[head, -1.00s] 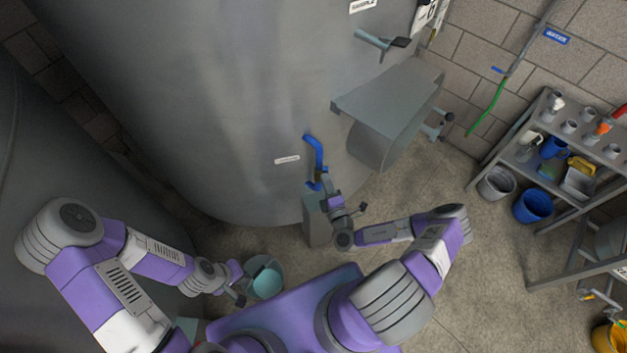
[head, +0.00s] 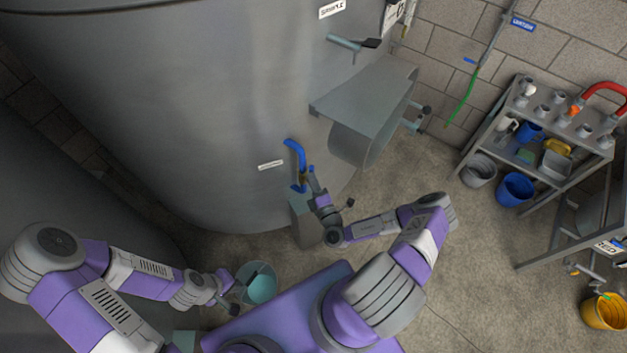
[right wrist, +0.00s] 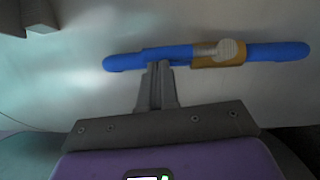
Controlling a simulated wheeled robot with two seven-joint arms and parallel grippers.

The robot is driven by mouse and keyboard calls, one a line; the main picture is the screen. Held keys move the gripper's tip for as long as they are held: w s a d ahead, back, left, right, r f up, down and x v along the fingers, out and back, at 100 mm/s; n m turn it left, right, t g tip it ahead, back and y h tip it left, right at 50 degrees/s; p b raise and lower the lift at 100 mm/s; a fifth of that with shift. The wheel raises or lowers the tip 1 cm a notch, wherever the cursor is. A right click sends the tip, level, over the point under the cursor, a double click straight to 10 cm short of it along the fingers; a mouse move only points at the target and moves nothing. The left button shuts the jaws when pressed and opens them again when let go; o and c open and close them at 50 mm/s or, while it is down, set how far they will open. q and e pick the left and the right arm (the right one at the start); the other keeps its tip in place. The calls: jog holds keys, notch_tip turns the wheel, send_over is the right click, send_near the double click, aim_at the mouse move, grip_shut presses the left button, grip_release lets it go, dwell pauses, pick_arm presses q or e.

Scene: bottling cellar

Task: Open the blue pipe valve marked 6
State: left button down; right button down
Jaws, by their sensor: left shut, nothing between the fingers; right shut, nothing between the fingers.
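The blue pipe (head: 293,152) stands upright on the lower wall of the big grey tank, with a brass-coloured valve part (head: 303,178) near its lower end. In the right wrist view, the blue pipe (right wrist: 150,57) runs across the picture, and the brass part (right wrist: 205,58) carries a pale ribbed piece. I cannot make out a number 6. My right gripper (right wrist: 158,68) is shut and empty, its tips at the pipe beside the brass part; I cannot tell if they touch. My left gripper (head: 232,296) is shut and empty near a teal bucket (head: 262,288).
A small white label (head: 270,165) beside the pipe is unreadable. A grey box (head: 304,222) stands below my right gripper. A grey curved manway (head: 370,110) juts from the tank at the right. A shelf rack (head: 490,130) stands further right; floor between is clear.

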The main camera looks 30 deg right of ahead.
pick_arm(q)
jog(key=shift+s+d+r, duration=0.1)
jog(key=shift+s, duration=0.2)
pick_arm(e)
jog(key=s+a, duration=0.4)
jog(key=s, duration=0.8)
jog(key=shift+s, duration=0.15)
